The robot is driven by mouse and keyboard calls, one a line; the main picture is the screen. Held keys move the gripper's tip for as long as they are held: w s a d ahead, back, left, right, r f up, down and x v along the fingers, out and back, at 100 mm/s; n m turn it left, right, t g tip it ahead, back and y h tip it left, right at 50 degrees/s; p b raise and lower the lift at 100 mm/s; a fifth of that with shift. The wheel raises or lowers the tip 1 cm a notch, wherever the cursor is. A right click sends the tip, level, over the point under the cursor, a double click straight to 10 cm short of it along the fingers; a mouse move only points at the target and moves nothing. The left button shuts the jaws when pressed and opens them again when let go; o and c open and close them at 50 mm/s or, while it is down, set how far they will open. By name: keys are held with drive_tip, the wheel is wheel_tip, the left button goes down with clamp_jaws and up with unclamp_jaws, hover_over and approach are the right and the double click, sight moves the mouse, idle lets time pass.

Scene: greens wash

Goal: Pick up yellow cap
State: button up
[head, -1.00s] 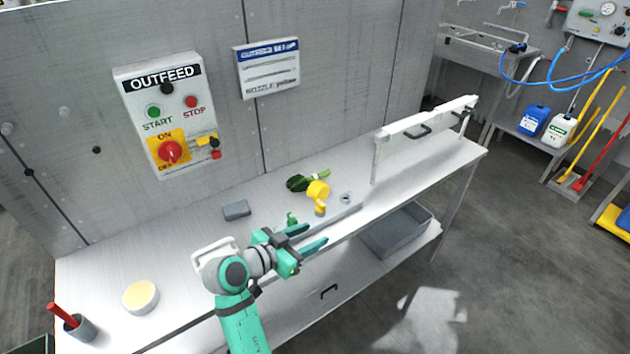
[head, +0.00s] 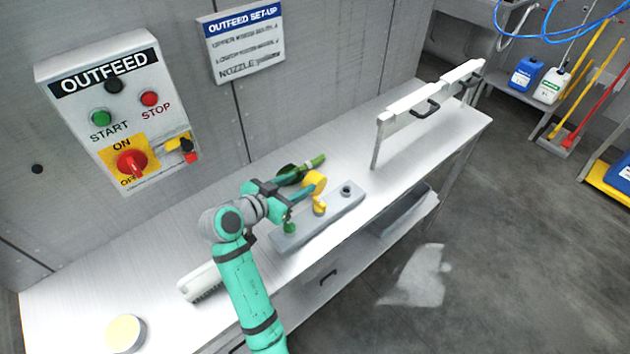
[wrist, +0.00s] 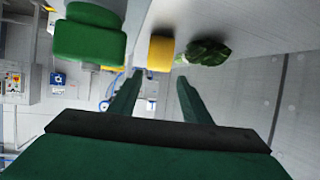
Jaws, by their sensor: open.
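The yellow cap (head: 316,181) is a short cylinder at the grey holder on the bench, above a smaller yellow piece (head: 319,208). Whether the two are joined I cannot tell. In the wrist view a yellow body (wrist: 161,53) shows ahead, between the finger lines. My gripper (head: 303,189) is open and level, its fingers reaching toward the cap from the left. In the wrist view my fingertips (wrist: 156,84) have nothing between them. The fingers partly cover the cap's left side in the head view, so contact is unclear.
A green nozzle (head: 289,227) stands on the grey holder (head: 290,239), close to my gripper; a green body (wrist: 88,38) looms in the wrist view. Leafy greens (head: 300,171) lie behind. A white rail (head: 425,103) stands right.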

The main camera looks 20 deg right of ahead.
sight(314, 177)
drive_tip(key=shift+s+x, duration=0.2)
drive_tip(key=shift+x, duration=3.8)
drive_tip(key=shift+c, duration=0.4)
drive_tip(key=c, duration=0.8)
drive_tip(key=shift+r, duration=0.1)
drive_tip(key=shift+r, duration=0.6)
drive_tip(key=s+a+r, duration=0.7)
drive_tip(key=s+r, duration=0.4)
drive_tip(key=s, duration=0.1)
drive_tip(key=shift+a+r, duration=0.2)
drive_tip(key=shift+r, duration=0.05)
